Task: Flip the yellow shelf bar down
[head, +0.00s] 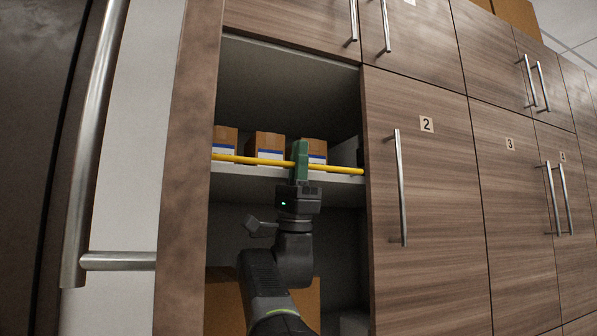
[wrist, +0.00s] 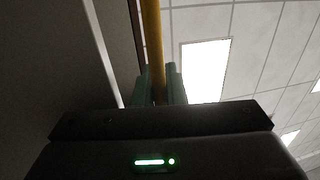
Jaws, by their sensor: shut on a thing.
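The yellow shelf bar (head: 235,158) runs across the front of the open cabinet's shelf in the head view, in front of several brown boxes. It slopes slightly down to the right. My gripper (head: 300,160) is at the bar, right of its middle, with its green fingers pointing up. In the wrist view the bar (wrist: 153,45) runs from the top edge down between the two green fingertips (wrist: 158,85). My gripper is shut on the bar. The fingers hide a short stretch of it.
Brown boxes (head: 270,141) with white and blue labels stand on the shelf (head: 240,169) behind the bar. A closed door marked 2 (head: 425,200) is at the right. A large metal handle (head: 92,150) stands at the left. A larger brown box (head: 225,300) is below the shelf.

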